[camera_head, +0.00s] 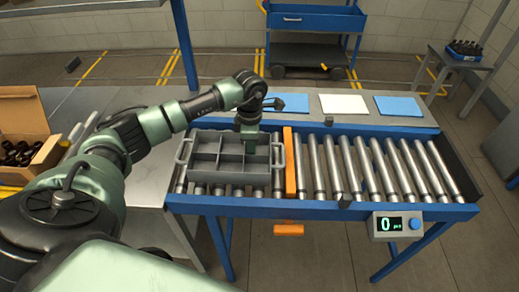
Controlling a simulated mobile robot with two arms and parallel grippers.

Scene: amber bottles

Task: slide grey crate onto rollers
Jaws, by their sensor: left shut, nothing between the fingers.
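The grey crate (226,177) has several compartments that look empty, and a handle at each end. It sits level on the left end of the roller conveyor (375,168), with roller ends showing below its front wall. Its right end is close to an orange bar (290,165) across the rollers; I cannot tell if they touch. My left gripper (249,148) points down at the crate's back right part, shut and empty. Whether it touches the crate is unclear. My right gripper is not in view.
Rollers right of the orange bar are clear. A counter display (398,225) reading 0 hangs on the front rail. Blue and white mats (344,105) lie behind the conveyor. A cardboard box (25,130) of dark bottles stands left. A blue cart (313,22) stands behind.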

